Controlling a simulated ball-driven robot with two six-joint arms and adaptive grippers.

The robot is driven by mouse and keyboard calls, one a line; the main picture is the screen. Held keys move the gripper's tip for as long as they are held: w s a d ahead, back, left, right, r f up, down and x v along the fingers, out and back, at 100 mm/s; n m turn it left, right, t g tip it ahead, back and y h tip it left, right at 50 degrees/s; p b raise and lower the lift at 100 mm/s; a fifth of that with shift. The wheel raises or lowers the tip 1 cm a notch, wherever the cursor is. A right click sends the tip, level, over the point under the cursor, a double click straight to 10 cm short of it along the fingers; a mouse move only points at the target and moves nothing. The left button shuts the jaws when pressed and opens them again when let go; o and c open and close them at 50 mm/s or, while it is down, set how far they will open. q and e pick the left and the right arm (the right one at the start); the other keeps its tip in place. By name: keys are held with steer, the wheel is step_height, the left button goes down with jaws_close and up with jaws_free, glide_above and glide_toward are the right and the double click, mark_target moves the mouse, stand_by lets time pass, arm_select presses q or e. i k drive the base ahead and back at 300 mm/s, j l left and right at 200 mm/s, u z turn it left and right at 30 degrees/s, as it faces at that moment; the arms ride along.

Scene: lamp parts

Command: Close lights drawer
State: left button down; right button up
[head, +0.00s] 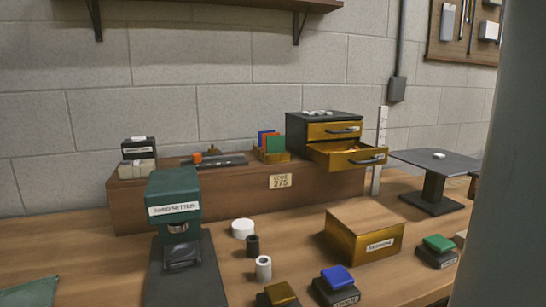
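A small black cabinet (296,126) with yellow drawers stands on the right end of a raised wooden shelf at the back of the bench. Its upper drawer (325,132) looks shut, flush with the cabinet front. Its lower drawer (338,161) is pulled out toward the front right, with a dark bar handle (367,160) and some small orange-brown items inside. I cannot read any label telling which one is the lights drawer. Neither of my grippers shows in the head view.
A green press (173,195) stands at front left. A brass-coloured box (352,246) sits below the open drawer. A dark pedestal stand (434,180) and an upright white ruler (381,135) are right of the cabinet. Blue (338,278) and green (438,243) topped blocks lie in front.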

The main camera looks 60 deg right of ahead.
mark_target(334, 156)
steer(key=z, duration=0.45)
steer(key=l+z, duration=0.1)
steer(key=z, duration=0.8)
steer(key=l+z, duration=0.1)
steer(key=z, duration=0.8)
steer(key=i+u, duration=0.2)
steer(key=i+l, duration=0.05)
